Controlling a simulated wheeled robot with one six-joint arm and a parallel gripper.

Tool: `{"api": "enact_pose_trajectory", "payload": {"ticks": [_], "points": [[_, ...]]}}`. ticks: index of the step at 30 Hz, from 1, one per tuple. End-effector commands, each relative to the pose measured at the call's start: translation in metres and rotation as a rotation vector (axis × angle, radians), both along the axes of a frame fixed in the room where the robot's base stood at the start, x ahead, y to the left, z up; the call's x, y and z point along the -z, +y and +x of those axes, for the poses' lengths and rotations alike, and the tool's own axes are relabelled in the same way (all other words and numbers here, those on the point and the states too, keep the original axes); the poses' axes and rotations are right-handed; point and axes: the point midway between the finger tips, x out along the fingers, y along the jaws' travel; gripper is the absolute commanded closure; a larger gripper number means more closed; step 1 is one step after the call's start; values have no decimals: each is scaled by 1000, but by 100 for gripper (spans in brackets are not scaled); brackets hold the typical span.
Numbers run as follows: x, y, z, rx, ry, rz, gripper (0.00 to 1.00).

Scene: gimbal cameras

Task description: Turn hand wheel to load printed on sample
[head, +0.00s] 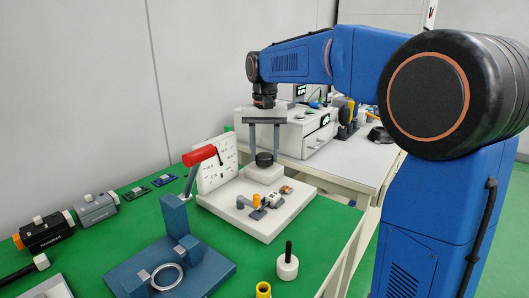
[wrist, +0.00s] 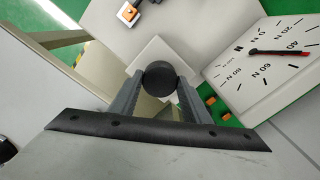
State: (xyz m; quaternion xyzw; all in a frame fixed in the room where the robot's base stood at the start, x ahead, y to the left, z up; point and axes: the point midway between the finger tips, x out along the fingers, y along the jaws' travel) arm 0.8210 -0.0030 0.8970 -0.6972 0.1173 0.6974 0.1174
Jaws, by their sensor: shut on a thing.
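The black hand wheel (head: 264,159) is a round knob on a white block of the white test stand (head: 240,222). My gripper (head: 264,151) comes down from above with one finger on each side of the wheel. In the wrist view the wheel (wrist: 160,78) sits between the two grey fingers, which are shut on it. The white dial plate (wrist: 244,80) has N markings and a red-and-black pointer (wrist: 280,52) pointing right in the wrist view. A small fixture with orange and grey parts (head: 258,205) lies on the stand. I cannot read any load printed on a sample.
A blue press (head: 176,225) with a red handle (head: 199,156) stands left of the stand on the green bench top. Grey and black devices line the left.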

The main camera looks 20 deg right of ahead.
Motion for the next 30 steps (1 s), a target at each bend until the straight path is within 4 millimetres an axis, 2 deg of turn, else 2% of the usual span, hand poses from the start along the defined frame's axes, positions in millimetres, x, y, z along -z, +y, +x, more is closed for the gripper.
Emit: {"api": "enact_pose_trajectory", "payload": {"ticks": [12, 30], "points": [[0, 0, 0, 205, -2, -1, 79], [0, 0, 0, 240, -2, -1, 79]]}}
